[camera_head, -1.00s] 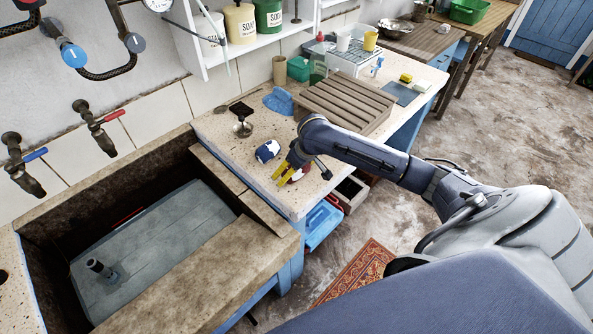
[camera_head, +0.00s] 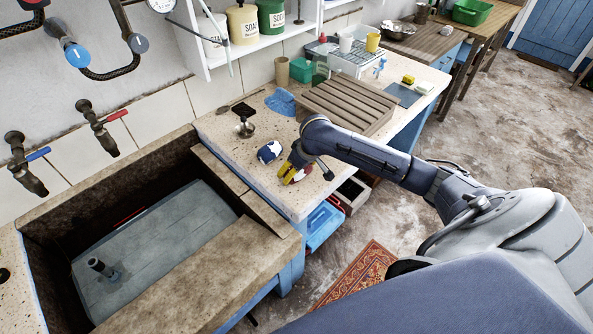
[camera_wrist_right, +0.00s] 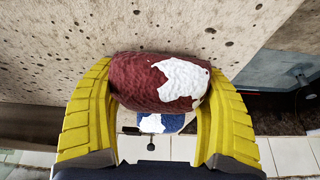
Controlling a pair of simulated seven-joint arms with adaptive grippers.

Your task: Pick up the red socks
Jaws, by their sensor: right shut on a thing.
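The red socks (camera_wrist_right: 140,82) are a rolled dark red bundle with a white patch, seen large in the right wrist view. In the head view the red socks (camera_head: 300,176) show partly beside the fingers, near the counter's front edge. My right gripper (camera_wrist_right: 158,95) has its yellow fingers on both sides of the bundle, shut on it. In the head view my right gripper (camera_head: 289,173) is low at the counter top; I cannot tell whether the socks touch the counter. My left gripper is not in view.
A blue and white sock bundle (camera_head: 269,151) lies just left of my right gripper. A stone trough (camera_head: 235,270) is at the left. A slatted wooden rack (camera_head: 345,103) and a blue cloth (camera_head: 280,101) are behind. A blue bin (camera_head: 322,225) is below the counter edge.

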